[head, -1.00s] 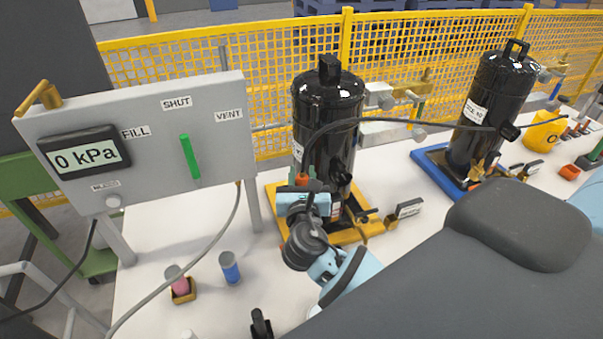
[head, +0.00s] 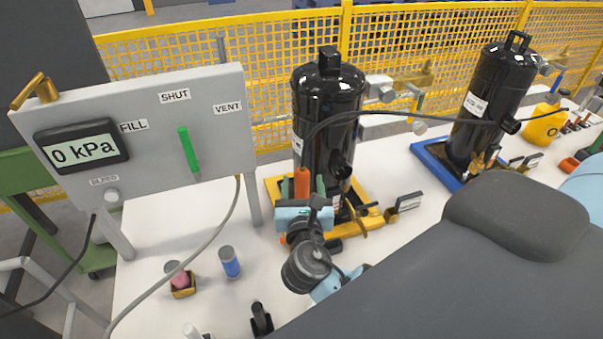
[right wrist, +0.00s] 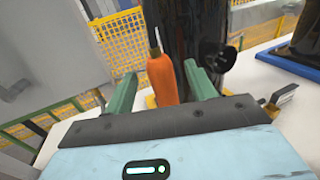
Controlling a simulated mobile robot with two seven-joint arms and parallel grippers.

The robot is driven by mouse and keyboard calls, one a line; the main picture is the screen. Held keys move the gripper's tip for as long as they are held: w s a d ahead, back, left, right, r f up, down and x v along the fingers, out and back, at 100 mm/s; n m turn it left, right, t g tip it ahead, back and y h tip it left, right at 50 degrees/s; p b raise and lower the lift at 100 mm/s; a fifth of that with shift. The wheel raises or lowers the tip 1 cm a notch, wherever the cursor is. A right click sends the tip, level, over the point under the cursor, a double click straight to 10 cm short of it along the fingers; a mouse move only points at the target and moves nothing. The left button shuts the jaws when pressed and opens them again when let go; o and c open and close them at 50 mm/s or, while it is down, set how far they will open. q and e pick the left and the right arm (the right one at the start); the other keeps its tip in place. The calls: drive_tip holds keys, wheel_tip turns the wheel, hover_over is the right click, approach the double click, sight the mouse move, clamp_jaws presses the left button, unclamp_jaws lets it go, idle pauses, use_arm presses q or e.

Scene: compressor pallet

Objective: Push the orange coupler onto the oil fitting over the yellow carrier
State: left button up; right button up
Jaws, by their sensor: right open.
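The orange coupler (head: 301,180) stands upright on the near left side of the black compressor (head: 326,110), with a dark hose at its top. My right gripper (head: 303,187) is open, its green fingers pointing up on either side of the coupler. In the right wrist view the coupler (right wrist: 163,80) lies between the spread fingers, with gaps on both sides. The compressor stands on the yellow carrier (head: 372,222). A dark round stub (head: 342,170) sticks out of the compressor's side; I cannot tell whether it is the oil fitting. My left gripper is out of view.
A grey gauge panel (head: 222,140) reading 0 kPa stands at left, with a grey hose hanging from it. A blue can (head: 229,263) and a small yellow tray (head: 183,290) stand on the white table. A second compressor (head: 490,100) on a blue carrier (head: 432,160) is at right.

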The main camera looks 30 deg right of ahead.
drive_tip(key=shift+v, duration=1.15)
